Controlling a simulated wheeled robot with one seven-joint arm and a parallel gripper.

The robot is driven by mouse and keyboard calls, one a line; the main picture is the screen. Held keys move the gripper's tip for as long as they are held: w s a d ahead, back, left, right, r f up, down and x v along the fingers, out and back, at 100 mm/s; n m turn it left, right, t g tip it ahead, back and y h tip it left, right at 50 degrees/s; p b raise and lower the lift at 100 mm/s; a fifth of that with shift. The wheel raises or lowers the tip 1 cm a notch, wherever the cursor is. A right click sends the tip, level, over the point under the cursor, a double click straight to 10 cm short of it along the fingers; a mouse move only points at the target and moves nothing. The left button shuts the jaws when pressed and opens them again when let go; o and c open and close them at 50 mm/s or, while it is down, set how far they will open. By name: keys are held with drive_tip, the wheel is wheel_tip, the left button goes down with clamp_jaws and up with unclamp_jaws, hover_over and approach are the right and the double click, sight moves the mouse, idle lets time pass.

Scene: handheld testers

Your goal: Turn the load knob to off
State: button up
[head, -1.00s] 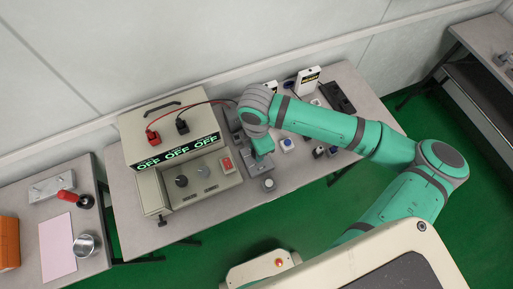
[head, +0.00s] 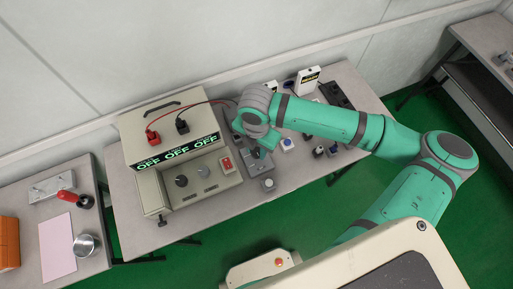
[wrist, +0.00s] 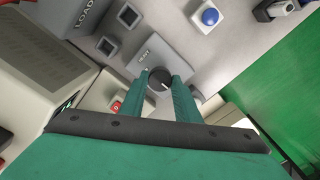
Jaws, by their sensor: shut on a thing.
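My gripper (wrist: 164,84) is shut on a round dark knob (wrist: 157,76) with a pale pointer mark, its two green fingers on either side of it. The knob stands on a grey load box (wrist: 165,55), whose large LOAD lettering shows at the upper left of the wrist view. In the head view my gripper (head: 259,152) is over the grey load box (head: 259,167), and the arm hides the knob.
A blue button (head: 287,143) sits to the right. The table's front edge is close.

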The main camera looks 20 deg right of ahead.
sight(257, 152)
drive_tip(key=shift+d, duration=0.1)
drive_tip(key=o, duration=0.8)
drive_tip(key=shift+w, duration=0.1)
drive_tip(key=shift+o, duration=1.2)
wheel_tip(257, 152, up, 11)
